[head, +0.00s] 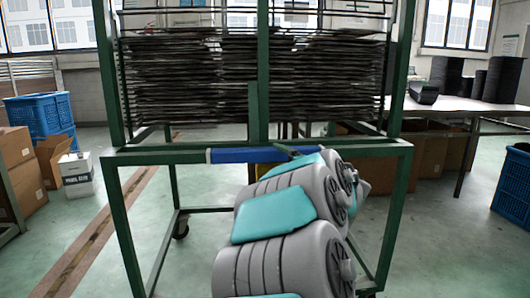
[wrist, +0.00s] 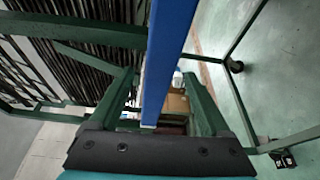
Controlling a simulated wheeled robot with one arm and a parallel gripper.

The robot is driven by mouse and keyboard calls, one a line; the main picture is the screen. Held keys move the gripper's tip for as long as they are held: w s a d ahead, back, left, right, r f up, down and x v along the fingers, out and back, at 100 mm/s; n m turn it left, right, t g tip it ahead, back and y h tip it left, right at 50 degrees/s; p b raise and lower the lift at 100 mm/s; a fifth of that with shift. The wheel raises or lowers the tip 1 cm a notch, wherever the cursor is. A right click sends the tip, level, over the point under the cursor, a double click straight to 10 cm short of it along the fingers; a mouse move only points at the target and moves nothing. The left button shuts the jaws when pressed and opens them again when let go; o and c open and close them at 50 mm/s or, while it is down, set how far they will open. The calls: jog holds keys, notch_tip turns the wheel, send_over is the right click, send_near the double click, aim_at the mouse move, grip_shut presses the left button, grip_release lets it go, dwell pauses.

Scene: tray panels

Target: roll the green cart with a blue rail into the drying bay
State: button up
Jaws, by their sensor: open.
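The green cart (head: 109,210) stands upright in front of me, its tall frame stacked with dark trays (head: 190,80). The blue rail (head: 240,155) lies along its front crossbar; my arm hides the rail's right part. In the wrist view the blue rail (wrist: 168,50) runs down between the two fingers of my gripper (wrist: 159,80). The fingers are apart, one on each side of the rail, with gaps visible; I cannot tell whether either touches it. In the head view my gripper is mostly hidden behind my arm. I cannot make out a marked drying bay.
Blue crates (head: 38,113), cardboard boxes (head: 20,170) and a white box (head: 77,175) are at left. A table (head: 470,108) stands at right, with a blue crate (head: 513,190) near the right edge. A brown floor strip (head: 95,238) crosses open floor at left.

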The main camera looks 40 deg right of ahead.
aim_at(262, 152)
jog(key=shift+f, duration=0.15)
jog(key=shift+w+a+y, duration=0.15)
jog(key=shift+w+y, duration=0.15)
jog(key=shift+w, duration=0.05)
jog(key=shift+w+a+t, duration=0.3)
jog(key=shift+w+a, duration=0.1)
jog(key=shift+w, duration=0.05)
jog(key=shift+w+d, duration=0.2)
jog(key=shift+w, duration=1.05)
jog(key=shift+w+d, duration=0.15)
jog(key=shift+w, duration=1.15)
jog(key=shift+w+d, duration=0.2)
jog(key=shift+w, duration=1.05)
grip_shut()
